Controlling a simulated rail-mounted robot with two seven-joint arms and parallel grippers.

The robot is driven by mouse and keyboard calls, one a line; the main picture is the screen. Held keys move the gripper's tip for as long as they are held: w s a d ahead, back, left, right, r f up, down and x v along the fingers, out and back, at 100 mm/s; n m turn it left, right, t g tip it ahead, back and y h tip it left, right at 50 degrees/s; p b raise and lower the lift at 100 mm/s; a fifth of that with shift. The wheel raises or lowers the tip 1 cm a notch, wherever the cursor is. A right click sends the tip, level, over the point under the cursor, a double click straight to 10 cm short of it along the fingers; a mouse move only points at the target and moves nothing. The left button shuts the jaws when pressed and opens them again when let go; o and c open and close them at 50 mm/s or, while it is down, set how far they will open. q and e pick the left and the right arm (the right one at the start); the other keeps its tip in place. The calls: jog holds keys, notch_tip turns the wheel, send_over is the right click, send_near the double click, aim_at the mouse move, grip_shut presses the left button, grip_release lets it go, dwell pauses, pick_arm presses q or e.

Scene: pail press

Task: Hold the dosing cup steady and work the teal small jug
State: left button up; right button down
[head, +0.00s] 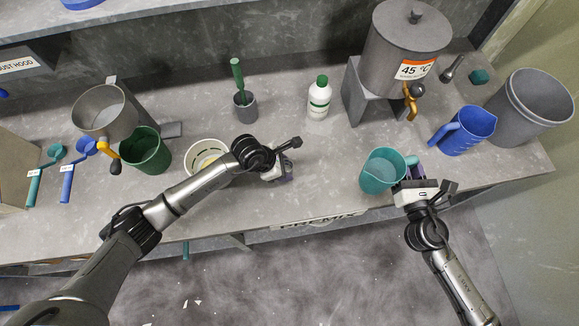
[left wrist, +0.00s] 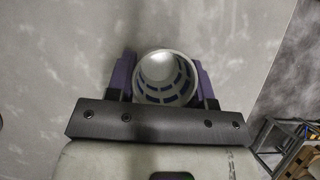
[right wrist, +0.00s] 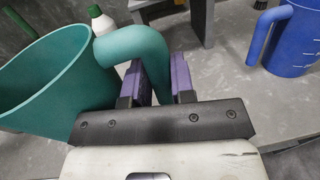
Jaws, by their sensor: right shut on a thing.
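The dosing cup (left wrist: 165,75), whitish with blue dashes, sits between the purple fingers of my left gripper (left wrist: 165,85) in the left wrist view. Whether the fingers press on it is unclear. In the head view my left gripper (head: 284,172) is low over the bench, and the cup is mostly hidden there. The teal small jug (head: 380,174) stands upright near the bench's front edge. My right gripper (head: 413,177) is shut on its handle, which shows in the right wrist view as a thick teal bend (right wrist: 135,55) at the fingers (right wrist: 158,85).
A white pail (head: 206,150) is behind my left arm, beside a green pail (head: 146,150). A blue jug (head: 465,130) and grey bin (head: 530,108) stand right of the teal jug. A heated tank (head: 405,45) and white bottle (head: 319,98) are behind. Bench between the grippers is clear.

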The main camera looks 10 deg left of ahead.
pick_arm(q)
jog(key=c, duration=0.7)
jog(key=shift+o, duration=0.2)
dwell(0.6)
jog(key=o, duration=1.2)
jog(key=shift+c, duration=0.2)
jog(key=c, duration=1.2)
jog(key=shift+o, duration=0.2)
